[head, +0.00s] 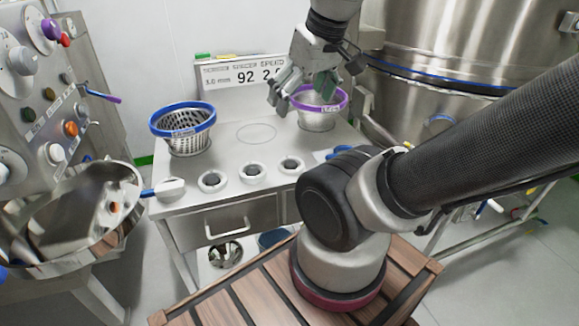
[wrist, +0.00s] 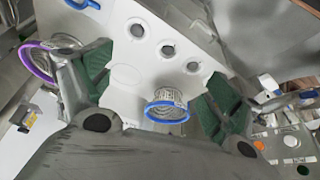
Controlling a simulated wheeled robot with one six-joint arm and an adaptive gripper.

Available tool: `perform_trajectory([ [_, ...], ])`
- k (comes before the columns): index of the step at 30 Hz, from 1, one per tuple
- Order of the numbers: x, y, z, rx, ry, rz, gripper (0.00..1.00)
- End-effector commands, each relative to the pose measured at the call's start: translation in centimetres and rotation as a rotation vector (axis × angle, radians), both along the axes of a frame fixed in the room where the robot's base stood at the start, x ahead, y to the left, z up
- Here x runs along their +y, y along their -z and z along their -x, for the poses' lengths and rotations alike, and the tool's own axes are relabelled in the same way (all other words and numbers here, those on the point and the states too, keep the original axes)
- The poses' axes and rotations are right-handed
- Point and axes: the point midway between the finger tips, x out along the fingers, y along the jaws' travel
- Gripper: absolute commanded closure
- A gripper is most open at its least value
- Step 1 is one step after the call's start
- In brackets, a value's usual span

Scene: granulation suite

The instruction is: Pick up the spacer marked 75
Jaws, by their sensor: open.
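My gripper (head: 308,92) is open and empty, with green finger pads, raised over the back right of the table near the purple-rimmed basket. The wrist view shows the gripper (wrist: 153,80) with its fingers wide apart.
A blue-rimmed basket (head: 188,144) stands at the table's left rear, and a purple-rimmed basket (head: 319,119) at the right rear. A sign (head: 240,75) stands behind them. The table's middle (head: 256,134) is clear.

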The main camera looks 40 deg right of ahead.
Motion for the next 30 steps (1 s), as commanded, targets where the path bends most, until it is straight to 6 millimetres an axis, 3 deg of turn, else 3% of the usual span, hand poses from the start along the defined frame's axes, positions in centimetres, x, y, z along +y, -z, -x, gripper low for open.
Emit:
perform_trajectory([
  [7, -0.2, 0.0, 0.1, 0.001, 0.012, 0.000, 0.09],
  [11, -1.6, 1.7, 0.0, 0.086, 0.080, -0.004, 0.09],
  [20, -6.5, 8.2, -3.0, 0.402, 0.405, -0.152, 0.09],
  [30, -10.7, 17.2, -7.6, 0.624, 1.009, -0.439, 0.09],
])
